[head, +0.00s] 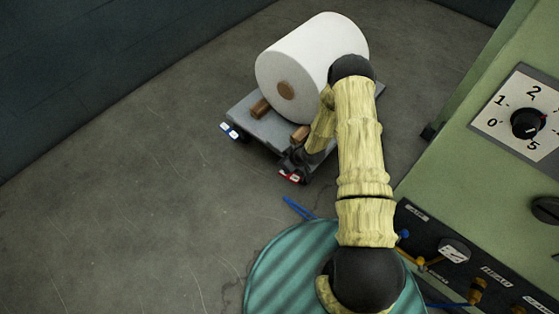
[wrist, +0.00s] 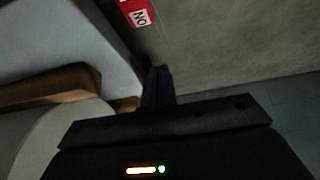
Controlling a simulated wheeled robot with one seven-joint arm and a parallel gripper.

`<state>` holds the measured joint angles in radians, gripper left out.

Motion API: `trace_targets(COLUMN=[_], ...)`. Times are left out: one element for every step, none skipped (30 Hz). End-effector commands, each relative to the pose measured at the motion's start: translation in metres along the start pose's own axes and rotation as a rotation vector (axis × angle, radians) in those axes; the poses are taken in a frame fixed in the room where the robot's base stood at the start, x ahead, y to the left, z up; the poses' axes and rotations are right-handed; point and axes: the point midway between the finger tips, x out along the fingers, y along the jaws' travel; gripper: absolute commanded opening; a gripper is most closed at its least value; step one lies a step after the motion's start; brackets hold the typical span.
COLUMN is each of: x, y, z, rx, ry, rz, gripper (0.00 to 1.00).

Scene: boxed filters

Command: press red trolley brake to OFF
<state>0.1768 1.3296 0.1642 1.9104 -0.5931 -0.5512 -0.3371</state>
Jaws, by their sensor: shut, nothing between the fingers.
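The red trolley brake (head: 290,176) is a small red pedal with a white label at the near corner of the grey trolley (head: 262,128). In the wrist view the red brake (wrist: 137,12) shows at the top edge, partly cut off, and its label reads ON, turned upside down. My gripper (wrist: 158,72) is shut and empty; its dark fingertips are below the brake in that picture, apart from it. In the head view my gripper (head: 292,160) is small and dark beside the trolley corner, just above the red brake, and partly hidden by my arm.
A large white roll (head: 312,60) lies on wooden blocks (head: 261,108) on the trolley. A blue pedal (head: 230,130) is at its left corner. The floor at the left is clear.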

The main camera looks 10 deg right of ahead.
Motion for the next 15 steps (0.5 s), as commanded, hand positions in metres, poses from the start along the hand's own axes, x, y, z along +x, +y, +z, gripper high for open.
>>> trace_targets(x=[-0.014,-0.019,-0.025,-0.029,-0.032,-0.035,-0.036,-0.037,-0.038,-0.039,-0.039,-0.039,-0.038,-0.038,-0.038], y=[0.000,0.000,0.001,0.001,0.000,0.000,0.000,0.000,0.000,0.000,0.000,0.000,0.000,0.000,0.000], z=[-0.003,-0.003,-0.003,-0.003,-0.003,-0.002,-0.002,-0.002,-0.002,-0.002,-0.002,-0.001,-0.001,-0.001,-0.001], rx=[0.001,0.001,0.001,0.001,0.001,0.001,0.000,0.000,0.000,0.000,0.000,0.000,0.000,0.000,0.000], ry=[-0.001,-0.001,0.001,0.001,0.001,0.000,0.000,0.000,0.000,0.000,0.000,0.000,0.000,0.000,0.000], rz=[0.001,0.000,0.001,0.001,0.001,0.000,0.000,0.000,0.000,0.000,0.000,0.000,0.000,0.000,0.000], gripper=[0.00,0.00,0.00,0.00,0.00,0.00,0.00,0.00,0.00,0.00,0.00,0.00,0.00,0.00,0.00])
